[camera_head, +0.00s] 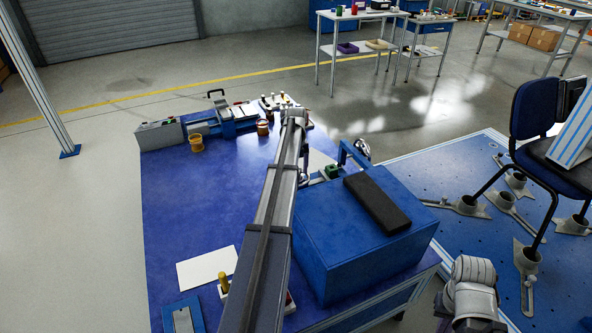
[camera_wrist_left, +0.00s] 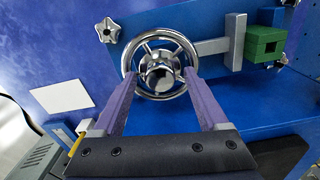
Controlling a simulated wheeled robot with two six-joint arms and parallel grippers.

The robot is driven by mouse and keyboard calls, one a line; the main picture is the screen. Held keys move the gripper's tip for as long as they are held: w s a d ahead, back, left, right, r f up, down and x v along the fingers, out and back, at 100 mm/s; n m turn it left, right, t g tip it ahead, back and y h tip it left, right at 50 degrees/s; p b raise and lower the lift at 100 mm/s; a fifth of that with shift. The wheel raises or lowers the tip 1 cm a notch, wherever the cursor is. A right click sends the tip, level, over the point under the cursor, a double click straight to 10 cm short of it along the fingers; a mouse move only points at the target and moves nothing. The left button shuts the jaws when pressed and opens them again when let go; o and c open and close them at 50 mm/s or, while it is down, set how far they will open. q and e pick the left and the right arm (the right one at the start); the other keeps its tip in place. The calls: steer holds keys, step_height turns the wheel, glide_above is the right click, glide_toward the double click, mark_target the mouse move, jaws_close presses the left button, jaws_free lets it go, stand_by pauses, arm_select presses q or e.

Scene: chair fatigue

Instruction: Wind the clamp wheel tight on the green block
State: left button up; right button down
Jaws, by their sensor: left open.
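The shiny clamp wheel (camera_wrist_left: 159,72), with spokes and a round hub, fills the upper middle of the left wrist view. My left gripper (camera_wrist_left: 158,78) is open, its two purple fingers on either side of the wheel's lower rim. I cannot tell whether they touch it. The green block (camera_wrist_left: 262,46) sits at the clamp's jaw, at the end of the metal bar right of the wheel. In the head view, the green block (camera_head: 332,171) stands beside the blue box, and my left arm hides the wheel. My right gripper is out of view.
A blue box (camera_head: 340,240) with a black pad (camera_head: 376,203) stands right of my left arm. A star knob (camera_wrist_left: 108,30) is left of the wheel. A white sheet (camera_head: 207,267) lies on the blue table (camera_head: 190,210). A chair (camera_head: 535,110) stands on the right platform.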

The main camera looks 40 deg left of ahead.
arm_select(q)
steer(key=shift+r, duration=0.15)
step_height(320, 180, up, 8)
steer(key=p, duration=0.8)
steer(key=shift+f, duration=0.25)
